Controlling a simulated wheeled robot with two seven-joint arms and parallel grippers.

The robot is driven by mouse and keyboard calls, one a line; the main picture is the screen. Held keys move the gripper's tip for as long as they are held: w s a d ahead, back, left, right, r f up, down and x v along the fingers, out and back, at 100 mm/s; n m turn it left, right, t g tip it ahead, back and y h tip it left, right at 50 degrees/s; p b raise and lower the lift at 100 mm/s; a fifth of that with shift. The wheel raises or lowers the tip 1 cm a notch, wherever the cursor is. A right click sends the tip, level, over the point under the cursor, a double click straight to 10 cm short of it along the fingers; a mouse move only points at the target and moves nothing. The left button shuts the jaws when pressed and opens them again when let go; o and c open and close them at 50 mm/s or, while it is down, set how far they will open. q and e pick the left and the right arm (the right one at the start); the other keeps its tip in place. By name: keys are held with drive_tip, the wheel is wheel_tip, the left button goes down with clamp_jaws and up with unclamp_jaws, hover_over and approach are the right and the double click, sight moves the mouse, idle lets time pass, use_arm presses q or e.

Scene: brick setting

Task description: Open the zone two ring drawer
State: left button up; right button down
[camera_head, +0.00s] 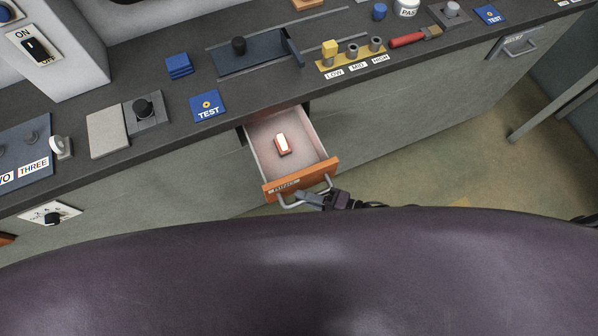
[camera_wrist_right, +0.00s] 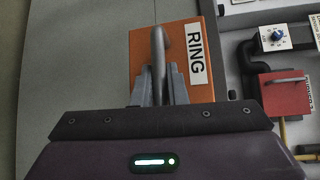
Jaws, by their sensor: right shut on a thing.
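An orange-fronted drawer (camera_head: 325,172) is pulled out from the grey counter in the head view, and its inside shows. A small red-and-white block (camera_head: 282,144) lies in it. In the right wrist view the orange front (camera_wrist_right: 145,50) carries a white RING label (camera_wrist_right: 197,58). My right gripper (camera_head: 325,199) is at the metal bar handle (camera_head: 290,203) of this drawer. In the wrist view its fingers (camera_wrist_right: 160,85) are shut around the handle (camera_wrist_right: 158,45). My left gripper is not in view. A large dark purple part of mine hides the lower head view.
The counter top holds blue TEST cards (camera_head: 208,106), a dark sliding panel (camera_head: 245,62), a yellow LOW/MID/HIGH block (camera_head: 330,55) and a red-handled tool (camera_head: 407,40). Another handle (camera_head: 520,46) is at the right. A table leg (camera_head: 550,108) stands beyond the floor. The wrist view shows a red box (camera_wrist_right: 284,92) and pipes.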

drive_tip(key=shift+s+d, duration=0.25)
drive_tip(key=shift+s, duration=0.6)
drive_tip(key=c, duration=1.5)
unclamp_jaws()
drive_tip(key=shift+o, duration=0.2)
drive_tip(key=shift+d, duration=0.1)
drive_tip(key=v, duration=0.7)
drive_tip(key=shift+d, duration=0.25)
drive_tip(key=shift+s+d, duration=0.1)
drive_tip(key=shift+s, duration=0.1)
